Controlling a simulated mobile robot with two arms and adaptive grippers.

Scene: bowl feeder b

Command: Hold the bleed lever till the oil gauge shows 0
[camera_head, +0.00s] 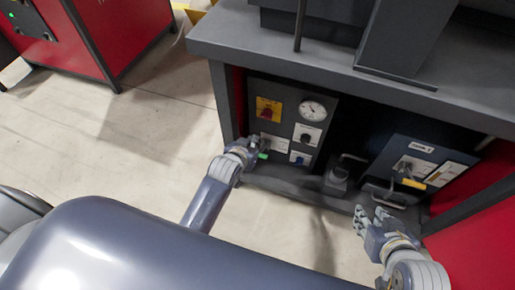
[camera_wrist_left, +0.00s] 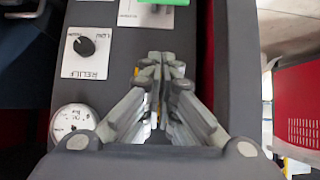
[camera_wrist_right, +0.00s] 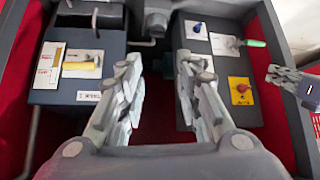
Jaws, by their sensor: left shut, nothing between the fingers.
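The round white gauge (camera_head: 313,110) is on the grey panel; it also shows in the left wrist view (camera_wrist_left: 74,121). Its reading is too small to tell. A lever with a green grip (camera_head: 263,155) sits on a white plate low on the panel; the grip also shows in the left wrist view (camera_wrist_left: 177,69) and the right wrist view (camera_wrist_right: 256,43). Its label is unreadable. My left gripper (camera_head: 256,146) is shut and empty, its tips close beside the green grip; contact cannot be told. My right gripper (camera_head: 371,214) is open and empty, before the cabinet opening.
The panel carries a red knob on yellow (camera_head: 267,109), a black relief knob (camera_wrist_left: 85,47) and a blue knob (camera_wrist_right: 197,28). The worktop (camera_head: 280,57) overhangs the opening.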

